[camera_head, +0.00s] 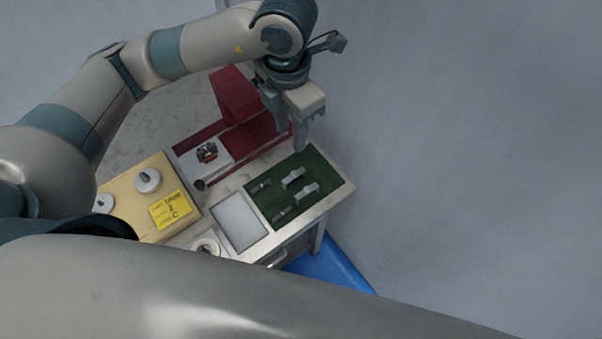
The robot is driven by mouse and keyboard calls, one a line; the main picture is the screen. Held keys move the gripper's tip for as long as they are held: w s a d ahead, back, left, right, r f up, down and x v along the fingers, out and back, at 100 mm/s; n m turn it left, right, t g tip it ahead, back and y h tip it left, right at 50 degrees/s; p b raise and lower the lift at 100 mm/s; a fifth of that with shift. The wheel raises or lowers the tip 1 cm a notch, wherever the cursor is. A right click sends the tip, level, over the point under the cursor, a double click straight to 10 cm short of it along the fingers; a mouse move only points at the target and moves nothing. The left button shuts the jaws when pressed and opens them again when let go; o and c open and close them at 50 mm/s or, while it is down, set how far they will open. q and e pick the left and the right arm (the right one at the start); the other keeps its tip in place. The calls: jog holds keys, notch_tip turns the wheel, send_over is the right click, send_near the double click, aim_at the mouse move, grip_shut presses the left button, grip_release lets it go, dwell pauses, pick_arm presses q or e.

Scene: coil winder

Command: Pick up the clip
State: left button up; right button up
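The green mat (322,178) lies on the table's right part and bears several small grey pieces. Two are light grey blocks, an upper one (293,177) and a lower one (307,192). Two are thinner and darker, one at the upper left (261,187) and one at the lower left (282,215). I cannot tell which of them is the clip. My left gripper (291,138) points down over the mat's far edge, above and apart from the pieces. Its fingers are apart, with nothing seen between them. My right gripper is out of view.
A pale tray (239,222) lies left of the mat. A dark red machine (236,98) stands behind, close to my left gripper. A tan board (128,207) with a yellow label (171,210) is at the left. A blue thing (334,262) is below the table's edge.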

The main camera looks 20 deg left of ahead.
pick_arm(q)
jog(key=shift+f, duration=0.1)
jog(key=p, duration=0.3)
send_over(294, 173)
jog(key=f, duration=1)
jog(key=shift+a+f, duration=0.2)
jog(key=shift+f, duration=0.85)
jog(key=shift+f+p, duration=0.6)
jog(key=shift+p, duration=0.05)
notch_tip(294, 173, down, 3)
jog(key=shift+d+p, duration=0.15)
jog(key=shift+p, duration=0.6)
jog(key=shift+f, duration=0.5)
